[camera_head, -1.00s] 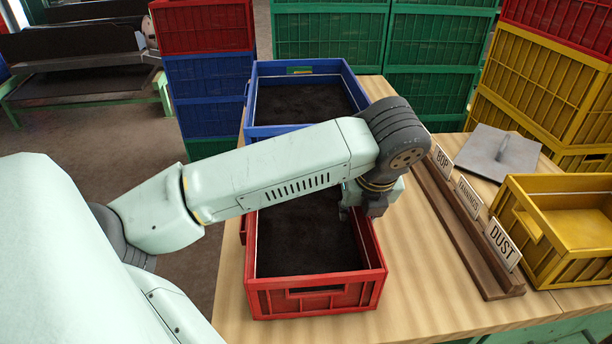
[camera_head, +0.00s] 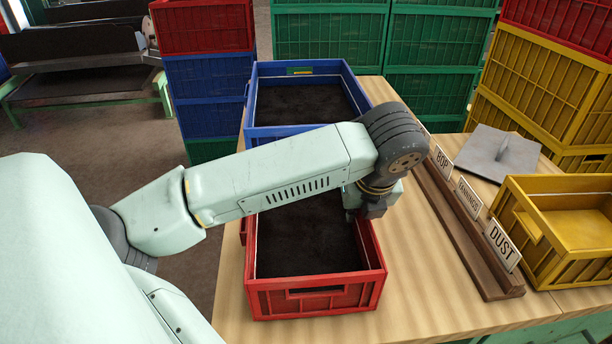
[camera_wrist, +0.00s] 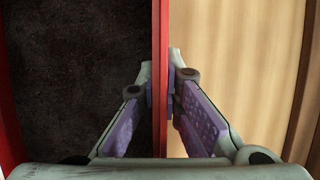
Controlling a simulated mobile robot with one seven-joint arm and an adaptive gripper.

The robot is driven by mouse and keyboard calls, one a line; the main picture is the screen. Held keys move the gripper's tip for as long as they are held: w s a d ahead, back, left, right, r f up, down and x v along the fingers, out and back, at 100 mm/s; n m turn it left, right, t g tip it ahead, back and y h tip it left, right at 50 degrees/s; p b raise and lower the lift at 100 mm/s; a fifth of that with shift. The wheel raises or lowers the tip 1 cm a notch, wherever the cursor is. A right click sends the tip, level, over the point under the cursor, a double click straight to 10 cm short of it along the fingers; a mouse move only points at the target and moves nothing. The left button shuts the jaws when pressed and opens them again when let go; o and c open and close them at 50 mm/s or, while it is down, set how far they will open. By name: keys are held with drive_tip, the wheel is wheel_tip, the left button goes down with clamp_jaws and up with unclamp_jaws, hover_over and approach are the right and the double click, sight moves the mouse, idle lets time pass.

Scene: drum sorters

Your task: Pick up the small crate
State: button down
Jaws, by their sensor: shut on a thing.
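A red crate (camera_head: 316,301) with dark loose material inside stands on the wooden table, nearest me. It is the smallest-looking open crate under my arm, with a blue crate (camera_head: 352,72) behind it. My gripper (camera_wrist: 161,92) is shut on the red crate's right side wall, one finger inside and one outside. The red wall (camera_wrist: 160,30) runs between the fingers in the wrist view. In the head view my wrist hides part of that wall and most of the fingers. The crate sits flat on the table.
A rail with label cards (camera_head: 502,243) and a yellow crate (camera_head: 575,269) stand to the right. A grey metal plate with a handle (camera_head: 497,153) lies behind them. Tall stacks of crates stand behind the table. Bare tabletop (camera_head: 420,290) lies right of the red crate.

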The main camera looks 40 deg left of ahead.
idle(0.7)
wheel_tip(320, 180, up, 10)
drive_tip(key=shift+r+b, duration=0.1)
drive_tip(key=shift+b, duration=0.9)
